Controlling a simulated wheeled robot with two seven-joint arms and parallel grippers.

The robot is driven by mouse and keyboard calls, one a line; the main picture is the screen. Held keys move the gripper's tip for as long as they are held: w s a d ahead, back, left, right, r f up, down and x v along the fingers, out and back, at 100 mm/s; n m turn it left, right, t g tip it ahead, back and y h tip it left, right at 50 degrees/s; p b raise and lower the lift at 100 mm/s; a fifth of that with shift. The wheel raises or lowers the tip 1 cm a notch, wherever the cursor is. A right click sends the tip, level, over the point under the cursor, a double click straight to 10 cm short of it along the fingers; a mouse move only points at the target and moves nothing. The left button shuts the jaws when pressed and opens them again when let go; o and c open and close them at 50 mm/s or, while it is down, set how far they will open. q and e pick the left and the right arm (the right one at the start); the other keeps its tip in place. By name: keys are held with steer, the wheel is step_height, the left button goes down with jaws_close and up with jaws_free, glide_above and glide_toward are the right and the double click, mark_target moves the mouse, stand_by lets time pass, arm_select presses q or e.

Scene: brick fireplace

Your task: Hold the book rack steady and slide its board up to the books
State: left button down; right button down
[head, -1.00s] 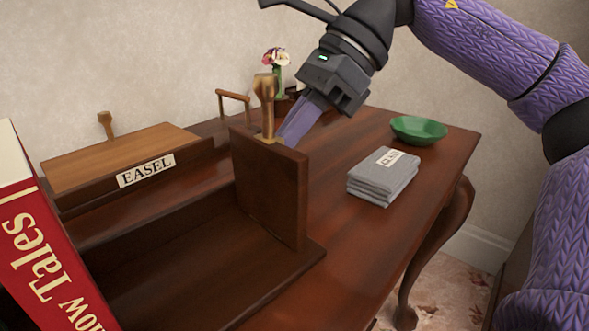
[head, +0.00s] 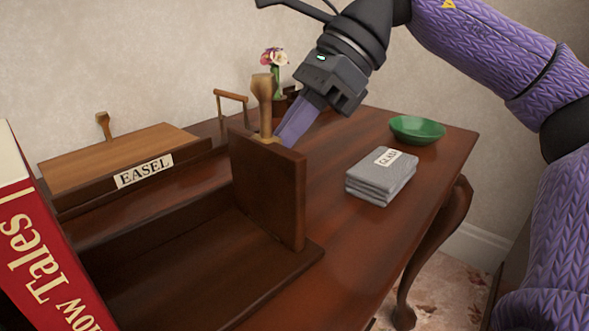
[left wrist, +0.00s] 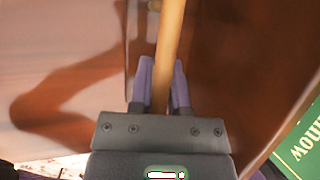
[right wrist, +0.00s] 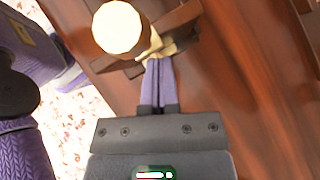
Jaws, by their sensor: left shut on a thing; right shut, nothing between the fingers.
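The dark wooden book rack (head: 165,277) lies along the desk, with its upright board (head: 265,195) near the right end. A light wooden handle (head: 262,100) stands on the board's top edge. A red book (head: 42,250) shows at the far left, with bare rack floor between it and the board. My right gripper (head: 283,138) is shut and empty, its fingertips right beside the handle's base; they also show in the right wrist view (right wrist: 158,65). In the left wrist view my left gripper (left wrist: 162,85) is shut on a light wooden handle (left wrist: 170,35). A green book (left wrist: 300,145) shows there.
Behind the rack is a wooden box (head: 120,158) labelled EASEL. A folded grey cloth (head: 380,178) and a green bowl (head: 417,130) are on the right of the desk (head: 325,190). A flower vase (head: 277,78) stands at the back.

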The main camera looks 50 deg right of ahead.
mark_target(258, 142)
steer(key=shift+a, duration=0.15)
steer(key=shift+w+a, duration=0.15)
steer(key=shift+a, duration=1.8)
steer(key=shift+w+a, duration=0.2)
steer(key=shift+a, duration=1.85)
steer(key=shift+w+a, duration=0.15)
steer(key=shift+a, duration=1.7)
steer(key=shift+w+a, duration=0.2)
steer(key=shift+a, duration=1.95)
